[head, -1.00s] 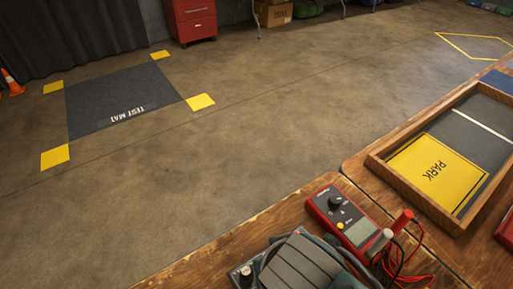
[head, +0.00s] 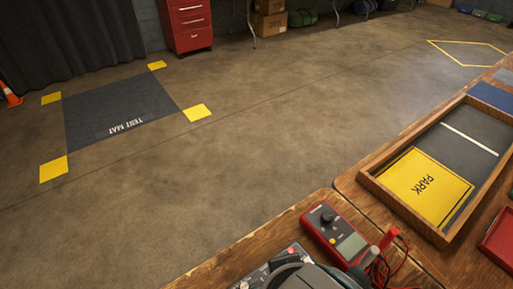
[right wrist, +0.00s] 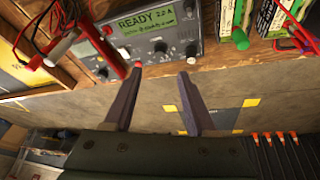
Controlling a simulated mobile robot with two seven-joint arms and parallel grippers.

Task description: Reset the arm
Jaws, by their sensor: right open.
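My right gripper (right wrist: 161,76) is open and shows in the right wrist view, with two dark fingers apart and nothing between them. A red clamp on a lead (right wrist: 125,92) is left of the fingers. My left gripper is not in view. In the head view, a dark rounded part at the bottom edge is cut off, and I cannot tell whether it is mine.
Green-and-white packs (right wrist: 235,20) stand right of the charger. In the head view, a red multimeter (head: 340,235) with leads lies on the wooden bench (head: 240,240). A wooden tray (head: 395,208) holds a yellow PARK pad.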

